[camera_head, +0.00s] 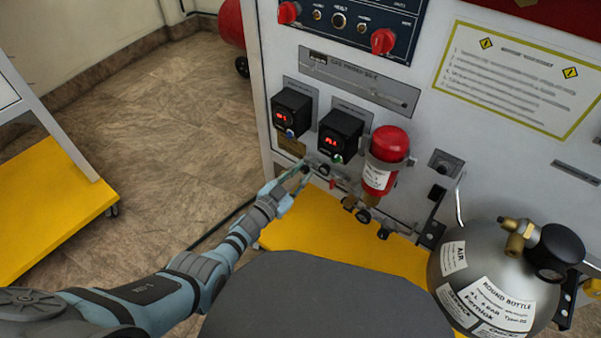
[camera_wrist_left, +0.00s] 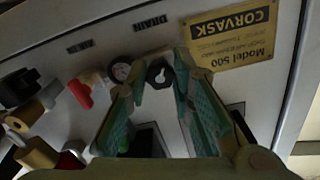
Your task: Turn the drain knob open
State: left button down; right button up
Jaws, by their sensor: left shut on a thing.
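The drain knob (camera_wrist_left: 160,72) is a small black knob on the grey panel, near the printed DRAIN label (camera_wrist_left: 150,22) in the left wrist view. My left gripper (camera_wrist_left: 160,66) has one finger on each side of the knob and is shut on it. In the head view my left gripper (camera_head: 299,176) reaches the lower left of the panel. Its fingers cover most of the knob there. The knob's exact angle is hard to tell. My right gripper is not in view.
A small gauge (camera_wrist_left: 121,71) and a red lever (camera_wrist_left: 79,92) sit beside the knob. Two black display boxes (camera_head: 341,134) stick out above the gripper. A red cylinder (camera_head: 389,144) and a round grey bottle (camera_head: 445,280) stand to the right.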

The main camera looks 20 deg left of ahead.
pick_arm(q)
jog(key=n, duration=0.2)
jog(key=shift+f+n, duration=0.1)
jog(key=shift+n, duration=1.3)
jog(key=shift+s+n, duration=0.1)
jog(key=shift+n, duration=0.5)
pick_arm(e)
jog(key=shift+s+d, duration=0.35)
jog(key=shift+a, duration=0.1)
pick_arm(q)
jog(key=c, duration=1.4)
grip_release()
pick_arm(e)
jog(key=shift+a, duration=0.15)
pick_arm(q)
jog(key=v, duration=1.2)
